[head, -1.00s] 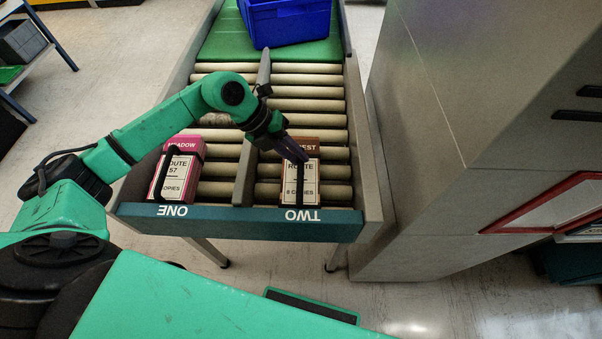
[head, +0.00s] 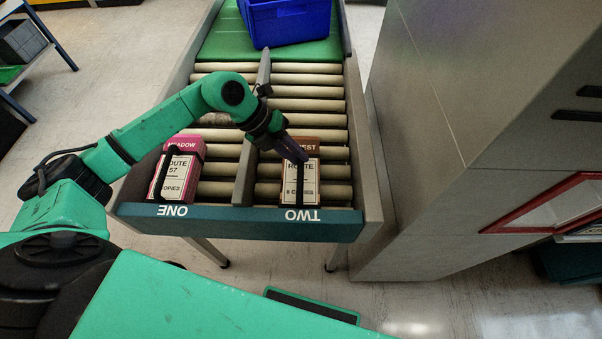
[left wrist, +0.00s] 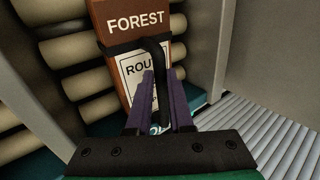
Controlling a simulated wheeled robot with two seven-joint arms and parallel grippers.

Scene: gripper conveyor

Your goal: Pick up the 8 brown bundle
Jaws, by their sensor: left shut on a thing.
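The brown bundle (head: 310,144) stands in the lane marked TWO of the roller conveyor, at its front end. Its label reads ROUTE and 8 COPIES, and a black strap with a handle loop runs around it. In the left wrist view the bundle (left wrist: 121,50) shows the word FOREST. My left gripper (head: 303,156) is at the bundle's top front, its purple fingers shut on the black handle (left wrist: 160,68). The fingers hide part of the label. The bundle appears to rest on the rollers. My right gripper is not in view.
A pink bundle (head: 180,171) marked MEADOW stands in lane ONE to the left, beyond a grey divider (head: 247,160). A blue crate (head: 292,24) sits on the green belt (head: 225,38) at the back. A tall grey cabinet (head: 430,150) stands close on the right.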

